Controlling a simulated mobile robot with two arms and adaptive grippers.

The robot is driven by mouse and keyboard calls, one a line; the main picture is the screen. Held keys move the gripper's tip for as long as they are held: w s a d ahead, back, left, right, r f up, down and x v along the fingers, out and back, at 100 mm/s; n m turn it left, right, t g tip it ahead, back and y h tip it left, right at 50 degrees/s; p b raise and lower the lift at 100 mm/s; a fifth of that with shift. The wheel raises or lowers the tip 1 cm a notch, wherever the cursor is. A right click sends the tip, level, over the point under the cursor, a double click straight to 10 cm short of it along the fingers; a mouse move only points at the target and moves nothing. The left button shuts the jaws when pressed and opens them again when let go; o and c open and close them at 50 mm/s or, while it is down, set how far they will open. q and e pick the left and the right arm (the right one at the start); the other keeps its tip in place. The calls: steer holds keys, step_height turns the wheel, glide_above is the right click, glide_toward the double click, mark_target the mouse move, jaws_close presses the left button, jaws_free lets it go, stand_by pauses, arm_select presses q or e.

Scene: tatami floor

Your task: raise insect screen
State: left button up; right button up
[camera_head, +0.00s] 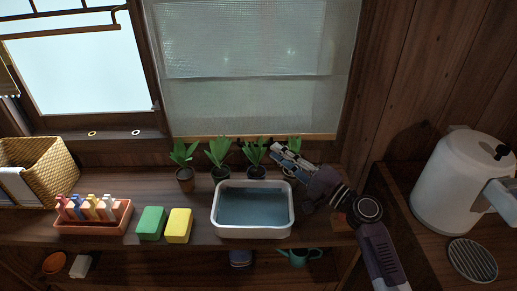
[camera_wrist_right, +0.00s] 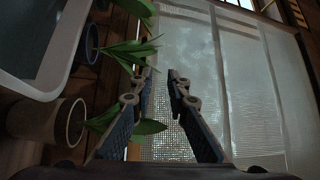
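The insect screen (camera_head: 245,108) is a pale mesh panel in the right half of the window, lowered so its light wooden bottom bar (camera_head: 225,137) is just above the shelf plants. In the right wrist view the mesh (camera_wrist_right: 245,85) fills the right side, turned sideways. My right gripper (camera_head: 282,155) is at the right end of the plant row, just below the bar. In the wrist view my right gripper (camera_wrist_right: 160,74) has its fingertips apart, with mesh visible between them. Whether it touches the bar I cannot tell. My left gripper is out of view.
Potted plants (camera_head: 218,152) stand close left of the gripper. A water-filled white basin (camera_head: 252,234), sponges (camera_head: 151,222), a clothespin-like tray (camera_head: 95,227) and a wicker basket (camera_head: 50,160) are on the shelf. A white kettle (camera_head: 455,185) stands at right.

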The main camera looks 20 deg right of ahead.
steer(key=w+a, duration=0.1)
steer(key=w, duration=0.1)
steer(key=w+a+f+p, duration=0.1)
steer(key=w, duration=0.1)
steer(key=w+a+f+p, duration=0.1)
steer(key=w, duration=0.1)
steer(key=shift+a, duration=0.25)
steer(key=shift+w+a, duration=0.2)
steer(key=shift+w, duration=0.2)
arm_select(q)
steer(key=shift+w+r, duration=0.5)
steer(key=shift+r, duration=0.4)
arm_select(e)
jaws_close()
